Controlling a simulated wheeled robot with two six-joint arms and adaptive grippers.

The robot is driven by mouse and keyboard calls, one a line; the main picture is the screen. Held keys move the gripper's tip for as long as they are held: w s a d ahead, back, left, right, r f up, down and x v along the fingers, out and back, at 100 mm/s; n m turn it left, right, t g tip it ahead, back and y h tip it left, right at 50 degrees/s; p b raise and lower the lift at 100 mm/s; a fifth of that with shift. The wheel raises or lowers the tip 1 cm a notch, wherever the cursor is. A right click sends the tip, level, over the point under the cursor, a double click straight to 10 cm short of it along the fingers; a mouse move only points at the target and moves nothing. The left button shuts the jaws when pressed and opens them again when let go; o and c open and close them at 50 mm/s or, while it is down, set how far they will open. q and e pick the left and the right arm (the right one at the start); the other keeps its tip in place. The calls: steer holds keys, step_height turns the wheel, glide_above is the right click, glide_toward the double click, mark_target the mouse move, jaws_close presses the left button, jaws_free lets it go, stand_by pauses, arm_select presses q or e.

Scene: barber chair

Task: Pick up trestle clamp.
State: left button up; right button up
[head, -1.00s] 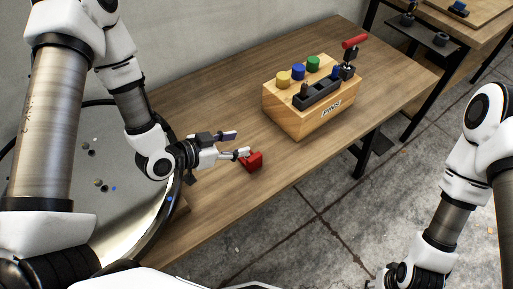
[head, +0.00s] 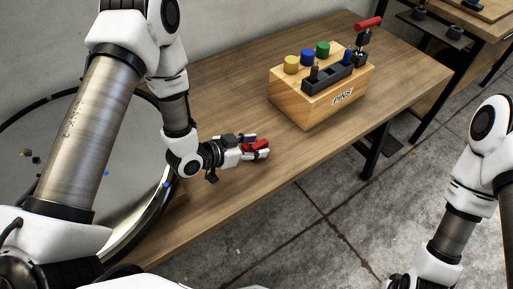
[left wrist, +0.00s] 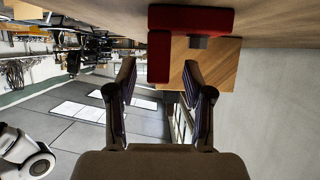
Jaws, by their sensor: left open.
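The trestle clamp, which I take to be the small red piece (head: 257,145), lies on the wooden table near its front edge. My left gripper (head: 256,148) is open, with its fingers on either side of the red piece in the head view, partly covering it. In the left wrist view the clamp (left wrist: 190,19) shows as a red L-shaped form at the top. It lies just ahead of the open left fingertips (left wrist: 160,75), with its lower leg (left wrist: 158,57) in line with the gap. I cannot tell whether the fingers touch it. My right gripper is out of view.
A round shiny surface (head: 40,140) is at left. Table around the clamp is clear.

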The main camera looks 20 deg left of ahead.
arm_select(q)
steer(key=shift+x, duration=0.95)
jaws_close()
steer(key=shift+r, duration=0.15)
